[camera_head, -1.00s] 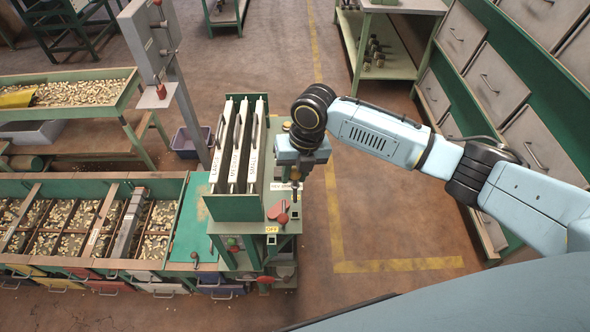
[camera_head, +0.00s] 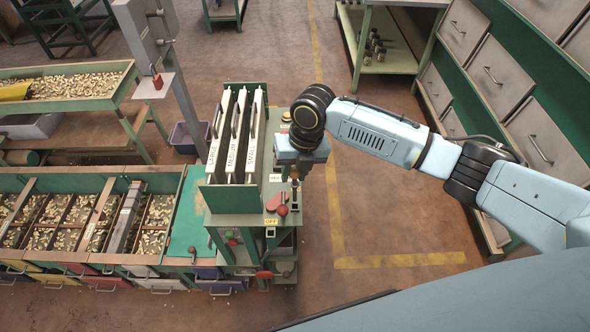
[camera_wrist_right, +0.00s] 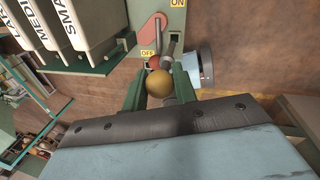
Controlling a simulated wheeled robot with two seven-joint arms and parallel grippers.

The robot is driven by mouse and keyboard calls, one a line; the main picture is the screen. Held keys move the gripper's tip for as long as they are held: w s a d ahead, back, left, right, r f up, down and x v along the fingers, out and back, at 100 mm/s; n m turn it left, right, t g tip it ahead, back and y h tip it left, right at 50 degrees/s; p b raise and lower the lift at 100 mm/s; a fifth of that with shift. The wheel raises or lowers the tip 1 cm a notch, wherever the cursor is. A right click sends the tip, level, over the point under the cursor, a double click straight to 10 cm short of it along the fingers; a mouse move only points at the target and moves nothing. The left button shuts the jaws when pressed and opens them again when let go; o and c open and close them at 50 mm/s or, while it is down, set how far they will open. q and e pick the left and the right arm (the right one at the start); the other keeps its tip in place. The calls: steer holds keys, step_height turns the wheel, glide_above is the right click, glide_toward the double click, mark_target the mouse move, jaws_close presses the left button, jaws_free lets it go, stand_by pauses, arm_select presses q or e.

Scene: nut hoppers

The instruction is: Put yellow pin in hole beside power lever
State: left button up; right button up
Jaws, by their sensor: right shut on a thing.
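My right gripper (camera_wrist_right: 160,95) is shut on the yellow pin, whose round yellow knob (camera_wrist_right: 160,83) shows between the two green fingers in the right wrist view. Most of the pin's shaft is hidden. In the head view my right gripper (camera_head: 294,190) points down at the right edge of the green hopper stand. The red power lever (camera_wrist_right: 152,30) lies on the panel just past the pin, between the ON and OFF labels; it also shows in the head view (camera_head: 275,202). My left gripper is out of view.
Three upright plates (camera_head: 236,136) labelled large, medium and small stand left of my gripper. A long sorting bin (camera_head: 90,180) of nuts lies to the left. Drawers (camera_head: 500,85) line the right side. The floor (camera_head: 385,225) right of the stand is clear.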

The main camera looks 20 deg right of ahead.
mark_target(294, 195)
steer(key=shift+f, duration=0.1)
steer(key=shift+f+b, duration=0.55)
steer(key=shift+f, duration=0.3)
steer(key=shift+r, duration=0.1)
stand_by(0.9)
steer(key=shift+f+b, duration=2.65)
steer(key=shift+f, duration=1.55)
steer(key=o, duration=1.1)
